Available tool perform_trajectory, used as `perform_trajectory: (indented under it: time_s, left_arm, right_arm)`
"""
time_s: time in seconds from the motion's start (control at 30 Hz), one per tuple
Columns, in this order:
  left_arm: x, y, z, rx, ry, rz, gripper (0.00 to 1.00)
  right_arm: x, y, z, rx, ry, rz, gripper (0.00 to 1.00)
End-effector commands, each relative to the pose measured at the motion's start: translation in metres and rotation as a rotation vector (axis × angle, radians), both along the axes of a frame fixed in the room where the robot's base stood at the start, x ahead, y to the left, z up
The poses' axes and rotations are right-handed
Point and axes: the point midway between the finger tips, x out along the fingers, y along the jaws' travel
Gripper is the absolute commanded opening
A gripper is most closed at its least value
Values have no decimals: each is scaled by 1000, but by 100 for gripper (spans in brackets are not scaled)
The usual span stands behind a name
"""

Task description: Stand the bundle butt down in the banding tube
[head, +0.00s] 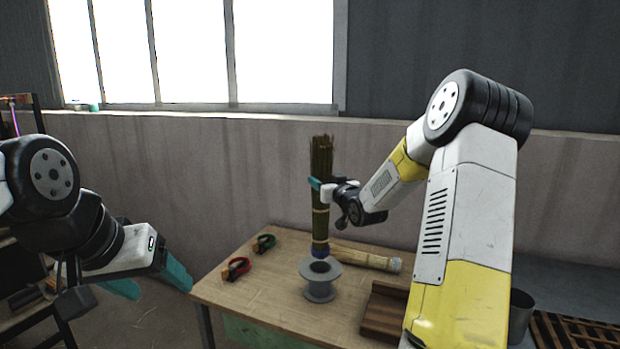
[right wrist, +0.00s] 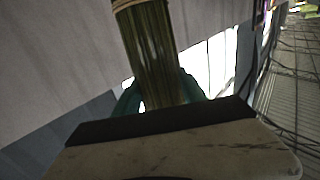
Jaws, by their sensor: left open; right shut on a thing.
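The bundle (head: 321,160) is a long sheaf of greenish-brown stalks with a pale band partway down. It stands upright above the grey banding tube (head: 320,288), which has a wide flange and a dark central opening. The bundle's lower end, with a blue part, is just over or at the opening; I cannot tell whether it is inside. My right gripper (head: 318,185) is shut on the bundle around its middle. The right wrist view also shows the bundle (right wrist: 152,60) between the teal fingers. My left gripper (head: 150,282) is open and empty, left of the table.
The wooden table (head: 262,300) carries a red-handled item (head: 236,268) and a green one (head: 264,243) at left. A pale bound bundle (head: 370,259) lies behind the tube. A brown wooden block (head: 384,312) and a grey metal container (head: 520,315) are at right.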

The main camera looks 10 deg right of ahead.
Motion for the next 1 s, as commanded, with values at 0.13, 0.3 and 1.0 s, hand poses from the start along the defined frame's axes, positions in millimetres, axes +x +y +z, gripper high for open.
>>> perform_trajectory:
  time_s: [0.13, 0.3, 1.0]
  left_arm:
    - [0, 0, 0, 0, 0, 0, 68]
    - [0, 0, 0, 0, 0, 0, 68]
    - [0, 0, 0, 0, 0, 0, 68]
  right_arm:
    - [0, 0, -13, 2, 1, 0, 20]
    - [0, 0, -27, 1, 1, -1, 20]
    - [0, 0, -83, 1, 1, 0, 20]
